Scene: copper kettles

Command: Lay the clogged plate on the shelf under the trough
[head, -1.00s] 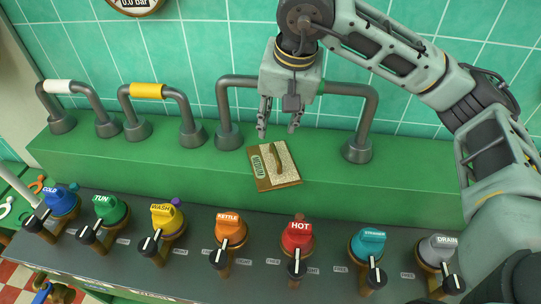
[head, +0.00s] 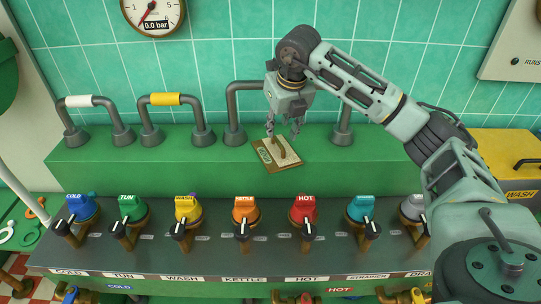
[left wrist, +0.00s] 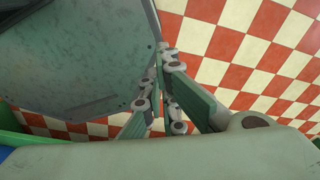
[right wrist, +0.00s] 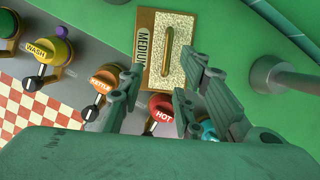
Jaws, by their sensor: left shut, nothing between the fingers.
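The plate (head: 277,154) has a pale speckled face, a brown frame and a raised bar handle. It lies on the green ledge behind the row of valves, and its label reads MEDIUM in the right wrist view (right wrist: 181,78). My right gripper (head: 283,131) is open just above the plate, its fingers pointing down around the handle's end; I cannot tell whether they touch it. In the left wrist view, my left gripper (left wrist: 163,75) is shut and empty above the checkered floor. I cannot make out the trough or the shelf under it.
Several coloured valves, such as the HOT one (head: 303,209), line the dark panel in front of the green ledge (head: 210,164). Grey pipes (head: 235,110) rise from the ledge on both sides of the plate. A gauge (head: 153,14) reads 0.0 bar. A yellow WASH box (head: 505,150) stands right.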

